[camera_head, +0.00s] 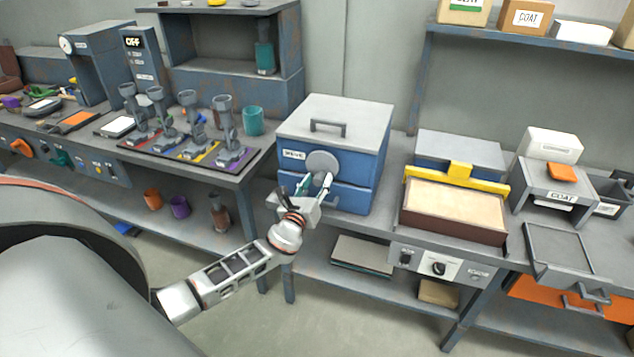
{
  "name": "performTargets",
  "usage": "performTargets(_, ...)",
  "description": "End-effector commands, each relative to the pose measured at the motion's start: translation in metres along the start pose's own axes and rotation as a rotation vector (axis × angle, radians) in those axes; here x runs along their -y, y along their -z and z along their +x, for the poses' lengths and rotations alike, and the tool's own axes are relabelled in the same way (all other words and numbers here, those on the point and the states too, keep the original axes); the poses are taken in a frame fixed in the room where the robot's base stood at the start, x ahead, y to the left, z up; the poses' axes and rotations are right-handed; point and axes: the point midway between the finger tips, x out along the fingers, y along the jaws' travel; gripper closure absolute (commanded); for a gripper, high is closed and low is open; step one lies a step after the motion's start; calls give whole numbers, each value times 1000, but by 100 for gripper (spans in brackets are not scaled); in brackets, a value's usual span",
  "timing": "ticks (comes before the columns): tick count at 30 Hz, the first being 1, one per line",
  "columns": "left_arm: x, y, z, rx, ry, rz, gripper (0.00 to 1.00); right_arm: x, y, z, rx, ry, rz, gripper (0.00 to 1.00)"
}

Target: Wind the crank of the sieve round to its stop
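The sieve (360,153) is a blue box with a grey lid and a top handle, standing on the bench in the middle of the view. A label is on its front. Its crank (322,162) shows as a round grey disc on the front, with a small grip pointing out towards me. My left gripper (315,182) is right in front of the crank, its two teal-tipped fingers spread apart on either side of the grip. I cannot tell whether they touch it. My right gripper is not in view.
A yellow-barred box with a pale top (455,208) stands right of the sieve. A mat with several grey stands (185,140) and a teal cup (253,121) are to the left. A grey tray (560,247) lies at the right. The lower shelf (325,270) holds flat sheets.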

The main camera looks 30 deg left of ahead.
Motion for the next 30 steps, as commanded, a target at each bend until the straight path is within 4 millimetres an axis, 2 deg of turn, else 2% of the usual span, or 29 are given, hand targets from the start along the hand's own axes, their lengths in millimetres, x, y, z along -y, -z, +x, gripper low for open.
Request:
performTargets(4,0,0,-2,0,1,-1,62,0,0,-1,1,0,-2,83)
performTargets(8,0,1,-12,-1,1,-1,62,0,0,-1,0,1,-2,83)
performTargets(21,0,1,-92,-2,0,0,62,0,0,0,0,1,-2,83)
performTargets(25,0,1,-109,-2,0,-1,62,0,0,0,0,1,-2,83)
performTargets(30,0,0,-119,0,0,0,62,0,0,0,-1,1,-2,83)
